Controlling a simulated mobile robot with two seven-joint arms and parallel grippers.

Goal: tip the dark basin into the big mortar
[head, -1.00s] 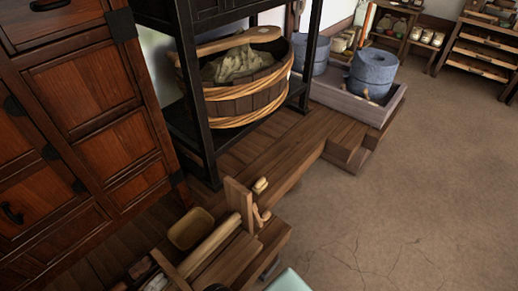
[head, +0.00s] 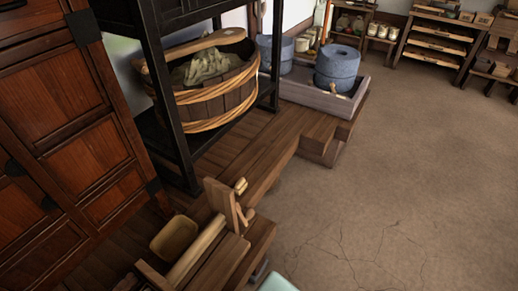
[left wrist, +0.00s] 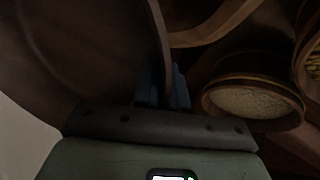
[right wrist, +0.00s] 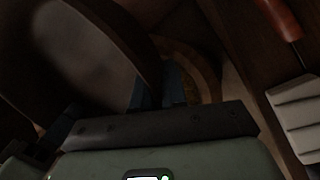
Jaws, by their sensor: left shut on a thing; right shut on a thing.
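The dark basin (left wrist: 75,45) fills the upper left of the left wrist view, its thin curved rim edge-on to the camera. My left gripper (left wrist: 164,88) is shut on that rim, a blue finger on each side. The basin also fills the upper left of the right wrist view (right wrist: 85,50), where my right gripper (right wrist: 160,88) is shut on its rim. What the basin holds cannot be made out. Neither the basin nor the grippers show in the head view. I cannot pick out the big mortar in any view.
Left wrist view: a round container of pale grain (left wrist: 253,102) stands right of the fingers. Head view: a banded wooden tub (head: 215,105) sits in a black rack (head: 178,135); a blue-grey quern (head: 338,68) stands in a tray (head: 310,93). The floor (head: 410,180) at right is clear.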

